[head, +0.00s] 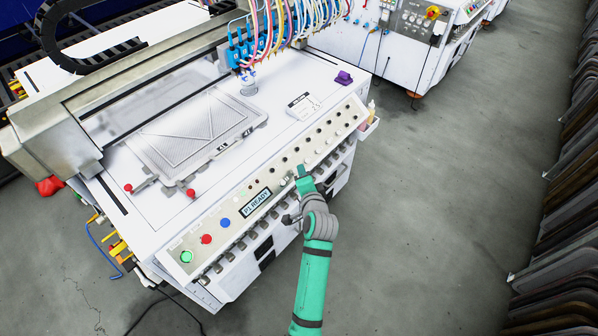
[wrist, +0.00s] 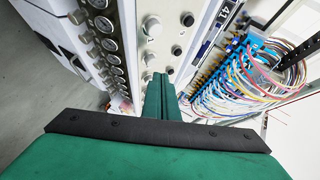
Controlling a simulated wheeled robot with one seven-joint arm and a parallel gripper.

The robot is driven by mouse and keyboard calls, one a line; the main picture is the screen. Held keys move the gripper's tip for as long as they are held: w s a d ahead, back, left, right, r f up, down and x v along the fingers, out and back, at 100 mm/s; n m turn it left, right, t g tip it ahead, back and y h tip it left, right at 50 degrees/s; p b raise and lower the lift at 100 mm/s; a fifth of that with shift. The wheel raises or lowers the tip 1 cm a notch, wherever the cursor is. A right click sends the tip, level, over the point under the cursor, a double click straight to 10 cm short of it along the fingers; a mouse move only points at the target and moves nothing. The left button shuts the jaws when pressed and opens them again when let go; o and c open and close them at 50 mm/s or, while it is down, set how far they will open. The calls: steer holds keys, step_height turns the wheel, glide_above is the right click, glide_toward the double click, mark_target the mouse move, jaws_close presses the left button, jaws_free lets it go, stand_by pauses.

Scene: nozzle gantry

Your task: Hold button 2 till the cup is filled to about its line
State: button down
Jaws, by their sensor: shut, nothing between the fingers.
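My gripper (head: 301,174) is shut and empty, with its green fingertips at the front control panel (head: 225,222) of the white machine. In the wrist view the closed fingers (wrist: 158,92) point at the panel near a row of pale round buttons (wrist: 153,30) and a row of dark knobs (wrist: 187,20). The fingers hide what lies right at their tips, so I cannot tell contact. No button number is readable, so I cannot tell which one is button 2. A small clear cup (head: 249,89) stands under the blue nozzles (head: 240,50). Its line and fill level are too small to read.
The panel display (head: 256,202) reads "P1 READY". Green (head: 186,257), red (head: 206,239) and blue (head: 225,222) buttons sit left of it. A white card (head: 303,106) and a purple block (head: 344,77) lie on the machine top.

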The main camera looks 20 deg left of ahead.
steer(key=shift+s+a, duration=0.2)
steer(key=shift+a, duration=0.1)
steer(key=shift+d, duration=0.15)
steer(key=shift+w, duration=0.1)
stand_by(0.4)
